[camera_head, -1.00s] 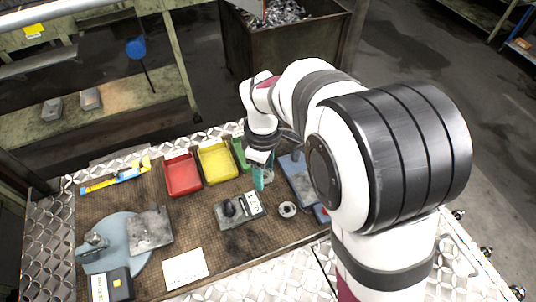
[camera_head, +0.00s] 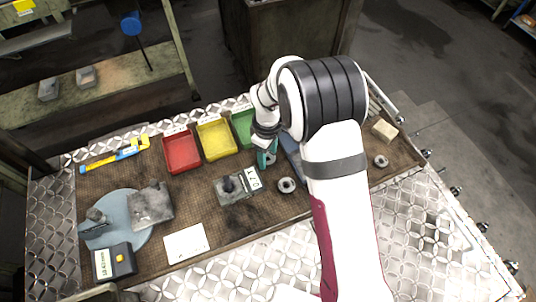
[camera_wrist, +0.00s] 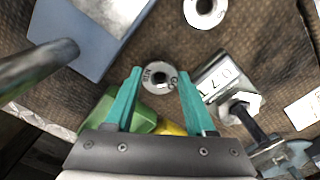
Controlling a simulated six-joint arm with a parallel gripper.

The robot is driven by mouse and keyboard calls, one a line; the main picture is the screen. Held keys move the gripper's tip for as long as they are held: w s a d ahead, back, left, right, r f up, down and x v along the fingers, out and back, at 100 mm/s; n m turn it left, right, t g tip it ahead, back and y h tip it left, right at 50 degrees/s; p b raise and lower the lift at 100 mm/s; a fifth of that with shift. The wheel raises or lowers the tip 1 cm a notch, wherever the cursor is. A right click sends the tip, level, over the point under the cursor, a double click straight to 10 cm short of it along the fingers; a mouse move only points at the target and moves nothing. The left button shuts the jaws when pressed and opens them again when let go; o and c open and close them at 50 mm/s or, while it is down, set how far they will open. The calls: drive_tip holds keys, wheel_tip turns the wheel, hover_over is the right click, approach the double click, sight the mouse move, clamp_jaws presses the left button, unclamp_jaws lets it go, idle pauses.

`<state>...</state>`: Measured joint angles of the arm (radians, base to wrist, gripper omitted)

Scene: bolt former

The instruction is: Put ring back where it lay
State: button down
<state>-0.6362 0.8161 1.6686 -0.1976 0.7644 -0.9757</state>
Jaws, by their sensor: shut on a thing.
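My gripper (camera_head: 266,158) is low over the brown mat, in front of the green bin. In the wrist view its two teal fingers (camera_wrist: 159,76) are shut on a grey metal ring (camera_wrist: 160,65) with letters on its face. The head view does not show this ring clearly. A second ring (camera_head: 287,185) lies on the mat and shows at the top of the wrist view (camera_wrist: 205,8). A third ring (camera_head: 381,161) lies at the far right. The wrist view does not settle whether the held ring touches the mat.
A labelled block with a bolt (camera_head: 232,187) stands left of the second ring. Red (camera_head: 181,153), yellow (camera_head: 216,138) and green (camera_head: 243,128) bins line the back. A blue block (camera_wrist: 88,32) is close beside my gripper. A white card (camera_head: 186,243) lies at the front.

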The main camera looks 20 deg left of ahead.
drive_tip(key=shift+f, duration=0.4)
drive_tip(key=c, duration=0.5)
unclamp_jaws()
drive_tip(key=shift+f, duration=0.15)
